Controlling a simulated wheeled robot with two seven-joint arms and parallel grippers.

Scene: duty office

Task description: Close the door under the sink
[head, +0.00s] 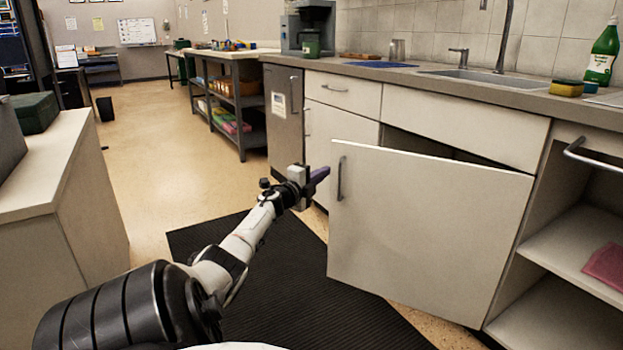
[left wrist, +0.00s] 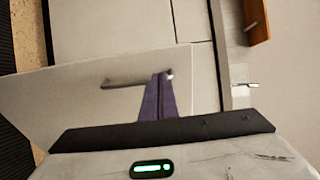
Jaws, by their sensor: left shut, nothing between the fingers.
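The door under the sink (head: 425,230) is white and stands open, swung out from the cabinet below the sink (head: 490,78). A dark gap shows behind its top edge. Its bar handle (head: 340,178) is near the free edge at the left. My left gripper (head: 322,174), with purple fingers, is shut and empty just left of that free edge in the head view. In the left wrist view the shut fingers (left wrist: 158,98) overlap the door (left wrist: 60,102) and its handle (left wrist: 125,81). I cannot tell whether they touch. My right gripper is not in view.
A black mat (head: 270,290) lies on the floor under my left arm. Open shelves (head: 570,250) with a pink cloth stand right of the door. A white counter (head: 50,180) stands at the left. The floor between is clear.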

